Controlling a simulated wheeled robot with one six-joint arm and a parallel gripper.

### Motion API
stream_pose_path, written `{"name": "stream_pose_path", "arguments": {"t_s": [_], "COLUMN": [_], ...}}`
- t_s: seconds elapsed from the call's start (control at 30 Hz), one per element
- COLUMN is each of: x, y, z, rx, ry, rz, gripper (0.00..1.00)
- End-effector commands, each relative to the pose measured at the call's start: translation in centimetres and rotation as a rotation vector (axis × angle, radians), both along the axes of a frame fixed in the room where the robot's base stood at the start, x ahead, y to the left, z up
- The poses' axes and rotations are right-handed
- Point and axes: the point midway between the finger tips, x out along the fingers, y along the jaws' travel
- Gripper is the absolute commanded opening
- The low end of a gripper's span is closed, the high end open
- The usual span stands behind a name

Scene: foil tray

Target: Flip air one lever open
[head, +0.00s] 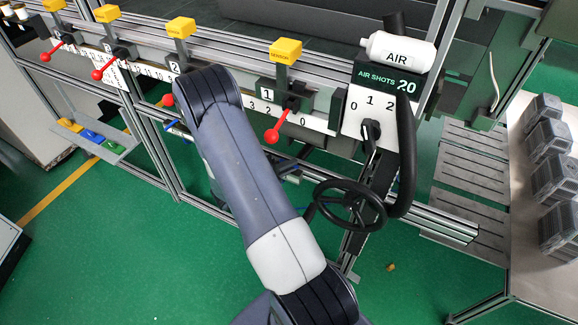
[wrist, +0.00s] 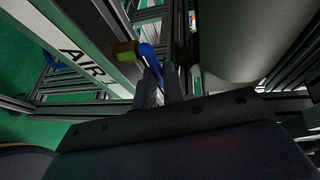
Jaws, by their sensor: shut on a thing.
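The air one lever (wrist: 149,58) is blue and shows in the wrist view beside a white rail lettered "AIR 1" (wrist: 84,62). A brass-and-green valve piece (wrist: 125,53) sits at its left end. My gripper (wrist: 160,84) is shut on the blue lever, with its grey fingers on the lever's lower part. The fingers and the dark gripper body hide part of the lever. In the head view my own arm covers the gripper, and I cannot make out the held lever there.
A red-knobbed lever (head: 272,136) under a yellow block (head: 286,51) stands right of my arm. A black handwheel (head: 346,205) and the air-shots panel (head: 379,100) are farther right. Metal frame rails (head: 440,223) run close around the gripper. Green floor is open at lower left.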

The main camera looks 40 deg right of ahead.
Motion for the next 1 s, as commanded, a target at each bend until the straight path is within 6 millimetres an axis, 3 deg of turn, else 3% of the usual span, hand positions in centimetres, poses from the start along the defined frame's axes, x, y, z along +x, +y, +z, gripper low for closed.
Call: {"name": "stream_pose_path", "arguments": {"t_s": [0.7,1.0], "x": [0.7,1.0], "y": [1.9,2.4], "z": [-0.2,-0.2], "rx": [0.002,0.003], "ry": [-0.002,0.001], "rz": [-0.540,-0.693], "gripper": [0.00,0.00]}}
